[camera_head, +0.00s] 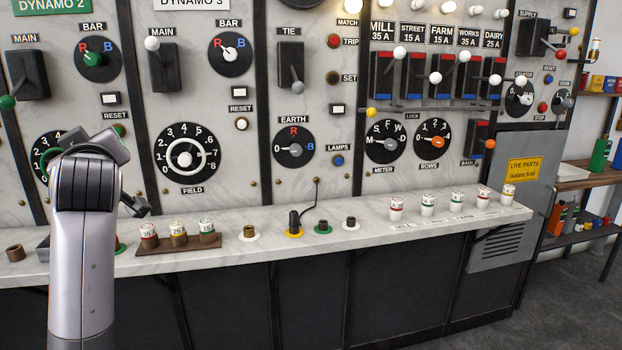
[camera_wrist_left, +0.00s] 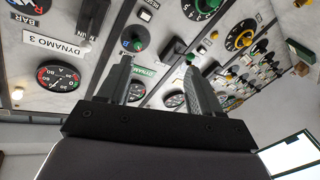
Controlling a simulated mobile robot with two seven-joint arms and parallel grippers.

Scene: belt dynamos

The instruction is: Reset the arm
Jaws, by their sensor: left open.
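My left arm (camera_head: 82,250) rises from the bottom left in the head view, in front of the marble switchboard (camera_head: 345,105). Its grey wrist stands over the counter's left end and hides part of the DYNAMO 2 panel. In the left wrist view my left gripper (camera_wrist_left: 158,75) has its two fingers apart, with nothing between them. Behind the fingers the board appears upside down, with the DYNAMO 3 label (camera_wrist_left: 54,42) and a round gauge (camera_wrist_left: 58,76). In the head view the fingers are mostly hidden by the wrist. My right gripper is in neither view.
A marble counter (camera_head: 300,238) runs below the board. It bears a wooden holder (camera_head: 178,246) with labelled fuses, several coloured-ring sockets, a black plug (camera_head: 294,222) with a cord, and more fuses at the right. Levers and knobs stick out of the board. A shelf (camera_head: 586,180) stands far right.

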